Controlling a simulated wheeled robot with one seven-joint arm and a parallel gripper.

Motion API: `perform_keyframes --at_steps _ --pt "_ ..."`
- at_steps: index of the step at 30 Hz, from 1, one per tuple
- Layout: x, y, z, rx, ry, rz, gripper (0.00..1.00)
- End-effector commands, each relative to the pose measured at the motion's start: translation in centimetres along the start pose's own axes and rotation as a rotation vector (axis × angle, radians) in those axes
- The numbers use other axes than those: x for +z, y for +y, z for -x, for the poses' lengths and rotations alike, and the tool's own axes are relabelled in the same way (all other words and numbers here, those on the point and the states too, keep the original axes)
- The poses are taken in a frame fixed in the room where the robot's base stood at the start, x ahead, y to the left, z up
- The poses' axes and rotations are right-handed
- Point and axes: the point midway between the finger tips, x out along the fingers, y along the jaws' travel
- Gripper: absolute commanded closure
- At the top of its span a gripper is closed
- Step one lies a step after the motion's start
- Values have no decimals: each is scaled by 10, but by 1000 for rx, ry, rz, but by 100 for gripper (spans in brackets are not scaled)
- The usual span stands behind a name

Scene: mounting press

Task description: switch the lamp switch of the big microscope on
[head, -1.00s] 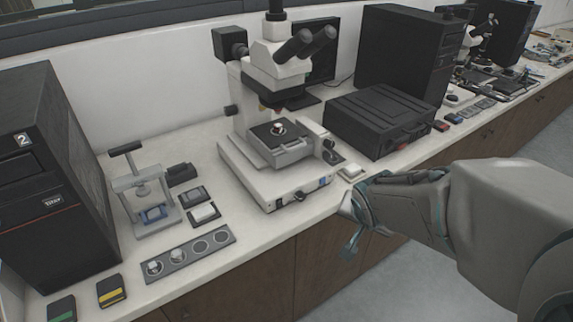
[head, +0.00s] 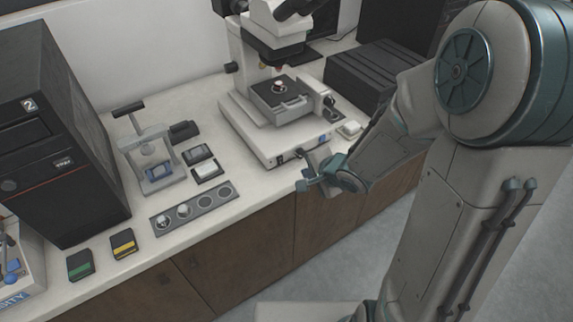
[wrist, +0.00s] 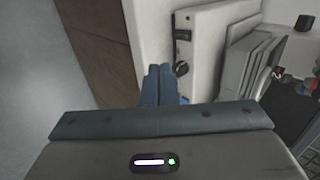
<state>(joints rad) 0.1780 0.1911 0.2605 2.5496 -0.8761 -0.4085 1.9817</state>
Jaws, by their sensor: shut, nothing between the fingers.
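The big microscope (head: 262,125) stands on the bench with its white base facing the front edge. Its front panel carries a dark knob and a small dark switch with a blue patch; the panel also shows in the wrist view (wrist: 207,45). There, the dark switch (wrist: 182,36) sits beyond the round knob (wrist: 182,68). Whether the switch is on or off cannot be told. My gripper (head: 303,186) is shut and empty, just in front of the base. In the wrist view its fingertips (wrist: 158,70) are beside the knob, seemingly apart from the panel.
A small press (head: 150,150), a strip with round wells (head: 205,202) and small boxes lie left of the microscope. A black computer tower (head: 60,150) stands farther left. A black case (head: 365,80) is at the right. The bench's front edge is close to my gripper.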

Motion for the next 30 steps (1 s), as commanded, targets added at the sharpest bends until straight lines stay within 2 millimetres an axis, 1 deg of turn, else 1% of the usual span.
perform_keyframes --at_steps 4,8,15,21,22,24,30 --pt "0 1 -6 0 0 1 100" --pt "0 3 -23 1 -1 3 100" --pt "1 4 -72 2 -2 2 100" --pt "1 2 -107 2 0 2 100" --pt "0 -5 -108 0 0 4 100" --pt "0 -13 -115 -1 1 4 100" --pt "0 -24 -128 1 1 3 100"
